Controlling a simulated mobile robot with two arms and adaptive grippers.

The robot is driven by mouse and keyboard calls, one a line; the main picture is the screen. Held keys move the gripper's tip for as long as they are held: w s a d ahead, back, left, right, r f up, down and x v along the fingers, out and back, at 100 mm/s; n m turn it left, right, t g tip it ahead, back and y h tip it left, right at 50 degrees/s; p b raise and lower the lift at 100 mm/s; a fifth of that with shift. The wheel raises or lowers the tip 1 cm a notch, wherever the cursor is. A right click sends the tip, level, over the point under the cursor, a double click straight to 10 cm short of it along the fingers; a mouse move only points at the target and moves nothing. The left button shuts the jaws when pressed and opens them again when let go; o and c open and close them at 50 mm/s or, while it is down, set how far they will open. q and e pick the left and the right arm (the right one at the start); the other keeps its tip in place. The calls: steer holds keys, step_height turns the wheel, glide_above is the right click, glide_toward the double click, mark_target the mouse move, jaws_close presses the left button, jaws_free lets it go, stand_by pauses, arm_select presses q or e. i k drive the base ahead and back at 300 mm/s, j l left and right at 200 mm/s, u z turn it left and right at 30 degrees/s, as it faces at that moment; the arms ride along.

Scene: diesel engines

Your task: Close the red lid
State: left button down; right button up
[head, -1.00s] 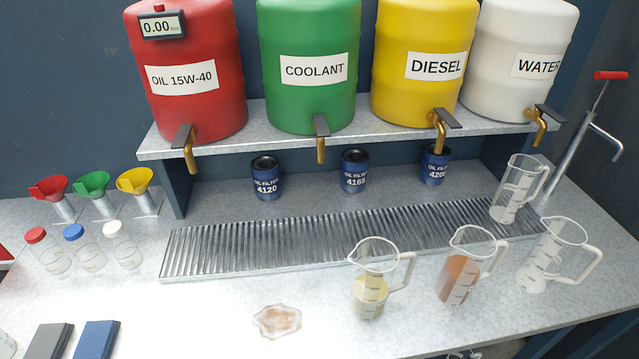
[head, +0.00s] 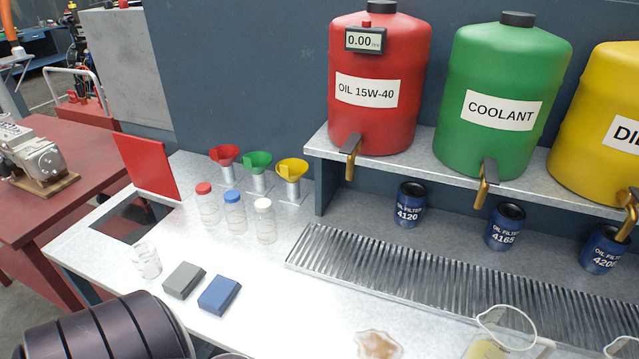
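The red lid (head: 146,166) is a flat red panel at the left part of the bench. It stands open, tilted up along the back edge of a dark rectangular opening (head: 127,221) in the bench top. A part of my own arm shows large at the bottom left, but neither gripper's fingers are visible. Nothing is seen touching the lid.
Red, blue and white capped jars (head: 235,212) and three funnels on stands (head: 258,171) are right of the lid. A clear beaker (head: 146,260), a grey block (head: 184,281) and a blue block (head: 219,294) lie in front. A brownish spill (head: 378,344) is at the bottom.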

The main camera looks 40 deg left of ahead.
mark_target(146, 162)
steer(key=k+j, duration=0.4)
steer(key=k, duration=0.15)
steer(key=k+j+u, duration=0.1)
steer(key=k+j, duration=0.35)
steer(key=k, duration=0.1)
